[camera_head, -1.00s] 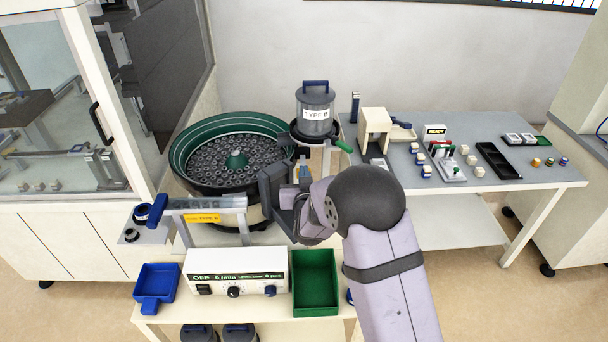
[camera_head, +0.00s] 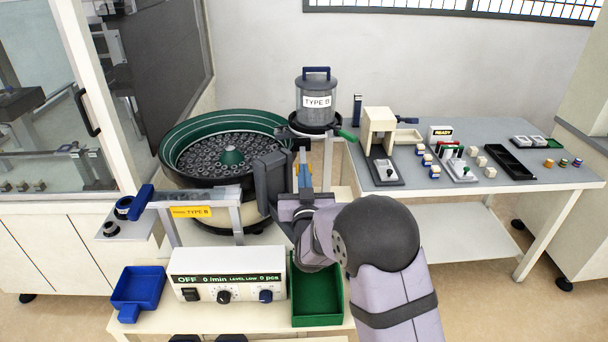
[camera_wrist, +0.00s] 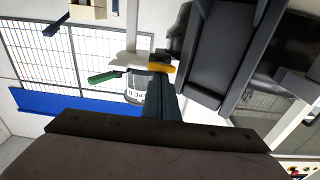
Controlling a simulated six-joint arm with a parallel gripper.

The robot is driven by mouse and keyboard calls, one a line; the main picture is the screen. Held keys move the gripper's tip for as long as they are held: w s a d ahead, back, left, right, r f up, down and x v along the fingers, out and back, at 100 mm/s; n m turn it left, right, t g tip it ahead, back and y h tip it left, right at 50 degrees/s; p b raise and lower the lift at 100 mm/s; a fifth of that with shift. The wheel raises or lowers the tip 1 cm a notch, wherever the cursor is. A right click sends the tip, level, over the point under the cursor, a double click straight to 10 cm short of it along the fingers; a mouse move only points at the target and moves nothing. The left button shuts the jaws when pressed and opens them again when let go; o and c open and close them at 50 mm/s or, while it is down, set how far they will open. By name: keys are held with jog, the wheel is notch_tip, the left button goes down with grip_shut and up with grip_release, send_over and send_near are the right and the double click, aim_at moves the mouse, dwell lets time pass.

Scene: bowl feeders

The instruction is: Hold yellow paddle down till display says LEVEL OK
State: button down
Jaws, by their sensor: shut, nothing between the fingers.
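The control box (camera_head: 228,274) stands on the front bench, and its display (camera_head: 228,279) reads OFF, 0 /min, LEVEL LOW, 0 pcs. My gripper (camera_head: 303,168) is right of the bowl feeder (camera_head: 180,127), below the TYPE B hopper (camera_head: 317,102). In the wrist view my shut fingers (camera_wrist: 162,84) reach toward a small yellow piece (camera_wrist: 161,67), probably the paddle. The fingertips overlap it in the picture; I cannot tell whether they touch. The paddle is not clearly visible in the head view, where my arm hides much of that area.
The bowl holds many dark parts. A green lever (camera_head: 347,136) sticks out at the hopper. A blue tray (camera_head: 137,287) and a green tray (camera_head: 318,297) flank the control box. The grey table (camera_head: 465,200) at right carries small fixtures and blocks.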

jog(key=shift+f+b, duration=0.35)
jog(key=shift+b, duration=0.1)
dwell(2.9)
jog(key=s+r, duration=0.3)
jog(key=s, duration=0.8)
jog(key=shift+r, duration=0.15)
jog(key=shift+s, duration=0.1)
dwell(0.3)
